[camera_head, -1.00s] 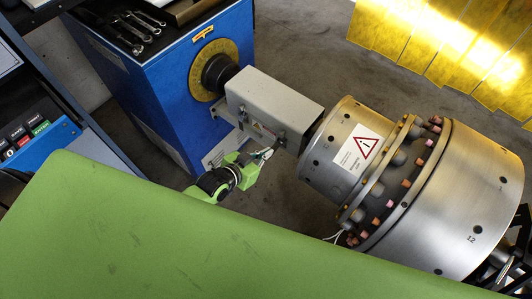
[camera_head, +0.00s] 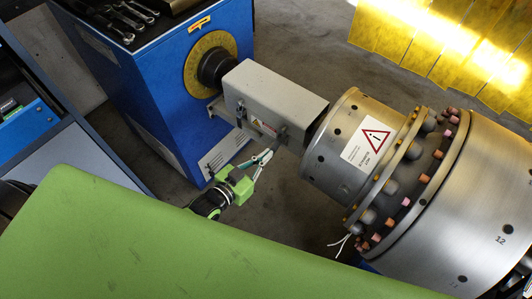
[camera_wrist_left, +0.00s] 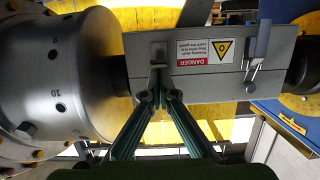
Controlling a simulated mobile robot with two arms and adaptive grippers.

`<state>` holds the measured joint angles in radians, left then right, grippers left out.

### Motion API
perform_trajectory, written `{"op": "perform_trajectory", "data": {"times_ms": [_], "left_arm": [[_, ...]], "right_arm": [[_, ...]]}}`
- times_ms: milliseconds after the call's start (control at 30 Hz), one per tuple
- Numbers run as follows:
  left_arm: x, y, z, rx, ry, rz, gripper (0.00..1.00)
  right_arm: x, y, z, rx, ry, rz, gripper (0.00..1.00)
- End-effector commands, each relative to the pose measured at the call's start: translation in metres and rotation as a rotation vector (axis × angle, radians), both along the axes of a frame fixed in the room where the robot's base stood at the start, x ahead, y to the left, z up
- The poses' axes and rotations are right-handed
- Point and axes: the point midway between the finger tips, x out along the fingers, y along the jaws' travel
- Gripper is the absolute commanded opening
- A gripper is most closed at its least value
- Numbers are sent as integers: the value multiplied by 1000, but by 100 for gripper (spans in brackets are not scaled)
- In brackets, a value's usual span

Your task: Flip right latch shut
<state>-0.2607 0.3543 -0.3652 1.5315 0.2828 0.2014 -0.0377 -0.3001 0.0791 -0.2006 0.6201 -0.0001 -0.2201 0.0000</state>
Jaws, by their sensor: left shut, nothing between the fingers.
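A grey box-shaped cover (camera_head: 290,92) sits over the shaft between the blue machine and the rotor. Its right latch (camera_head: 281,134) is on the front face near the rotor end; in the left wrist view this latch (camera_wrist_left: 157,52) is left of the danger label. My left gripper (camera_head: 266,156) is shut and empty, its fingertips (camera_wrist_left: 160,93) at the latch's lower end. I cannot tell whether they touch it. The left latch (camera_head: 240,113) shows farther along the cover, and in the left wrist view (camera_wrist_left: 253,70) a plate sticks up beside it. My right gripper is not in view.
The large steel rotor (camera_head: 440,200) with a warning label stands to the right, close to the cover. The blue machine (camera_head: 160,95) is behind at left. Yellow strip curtains (camera_head: 440,50) hang at the back.

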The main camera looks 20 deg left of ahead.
Motion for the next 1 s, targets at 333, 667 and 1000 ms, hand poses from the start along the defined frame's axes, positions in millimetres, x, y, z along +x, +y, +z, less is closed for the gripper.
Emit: {"op": "perform_trajectory", "data": {"times_ms": [333, 667, 1000], "left_arm": [[5, -1, -29, 1, 2, 1, 0], [7, -2, -34, 0, 2, 1, 0], [-34, 12, -27, 1, 5, 0, 0]], "right_arm": [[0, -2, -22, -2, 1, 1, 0], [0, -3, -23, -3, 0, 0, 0], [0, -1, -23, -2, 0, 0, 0]]}}
